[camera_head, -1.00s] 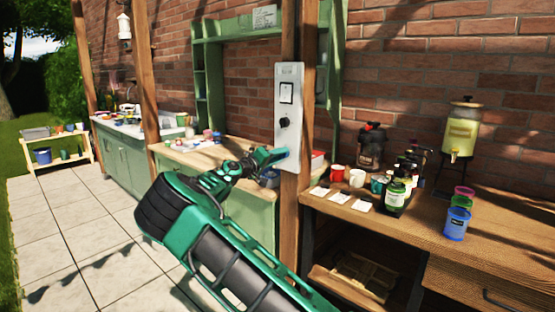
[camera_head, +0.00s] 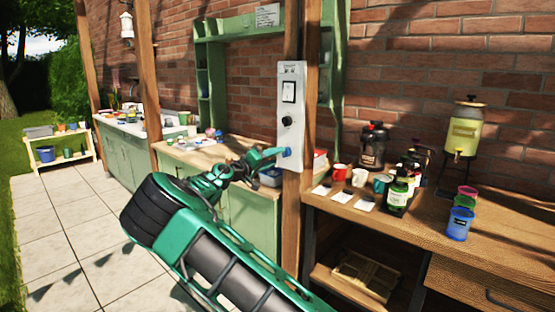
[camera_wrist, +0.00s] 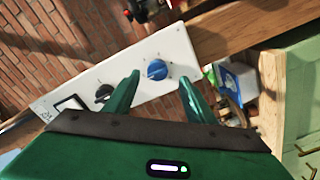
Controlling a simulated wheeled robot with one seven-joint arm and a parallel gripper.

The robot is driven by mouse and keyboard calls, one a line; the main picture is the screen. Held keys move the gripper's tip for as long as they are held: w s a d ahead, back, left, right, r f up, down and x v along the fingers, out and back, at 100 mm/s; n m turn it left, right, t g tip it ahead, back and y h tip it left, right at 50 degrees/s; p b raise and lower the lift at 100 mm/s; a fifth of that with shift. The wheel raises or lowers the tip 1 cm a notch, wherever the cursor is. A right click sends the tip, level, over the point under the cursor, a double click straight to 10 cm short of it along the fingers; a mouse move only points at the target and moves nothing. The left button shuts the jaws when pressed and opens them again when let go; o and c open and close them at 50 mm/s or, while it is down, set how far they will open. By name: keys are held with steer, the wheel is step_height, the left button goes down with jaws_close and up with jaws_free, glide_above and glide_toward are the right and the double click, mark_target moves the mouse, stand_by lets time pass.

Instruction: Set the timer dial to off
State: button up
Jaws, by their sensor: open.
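A white control panel (camera_head: 291,103) is fixed to a wooden post. It carries a black-framed switch (camera_head: 289,91) at the top, a black knob (camera_head: 286,121) in the middle and a blue dial (camera_head: 287,153) at the bottom. Their labels are too small to read, so I cannot tell which knob is the timer or its setting. My gripper (camera_head: 274,154) is at the blue dial. In the wrist view the blue dial (camera_wrist: 157,69) shows between the tips of my open gripper (camera_wrist: 159,77); contact cannot be told. The black knob (camera_wrist: 104,93) lies left of the fingers.
The wooden workbench (camera_head: 500,225) to the right of the post bears mugs, bottles, cups and a drink dispenser (camera_head: 465,130). A green cabinet counter (camera_head: 215,155) with small items stands behind my arm. The paved floor (camera_head: 65,230) at left is clear.

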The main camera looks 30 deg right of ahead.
steer(key=v, duration=0.6)
steer(key=shift+a, duration=0.2)
steer(key=shift+d, duration=0.1)
steer(key=s+d+f+m+g+y, duration=0.25)
steer(key=s+d+f+y, duration=0.2)
steer(key=s+d, duration=0.5)
steer(key=s+d+f+m+g+y, duration=0.2)
steer(key=s+d+f+g+y, duration=0.3)
steer(key=s, duration=0.8)
steer(key=s+a+y, duration=0.2)
steer(key=s+a, duration=0.3)
steer(key=s, duration=0.6)
steer(key=s+a+t+y, duration=0.1)
steer(key=s+a+y, duration=0.2)
steer(key=s+a, duration=0.3)
steer(key=s+a+y, duration=0.2)
steer(key=s+a, duration=0.3)
steer(key=s, duration=1.1)
steer(key=shift+s+a+f+n+y, duration=0.25)
steer(key=shift+a+f+n+y, duration=0.1)
steer(key=shift+n, duration=0.1)
steer(key=shift+d, duration=0.1)
steer(key=shift+c, duration=0.3)
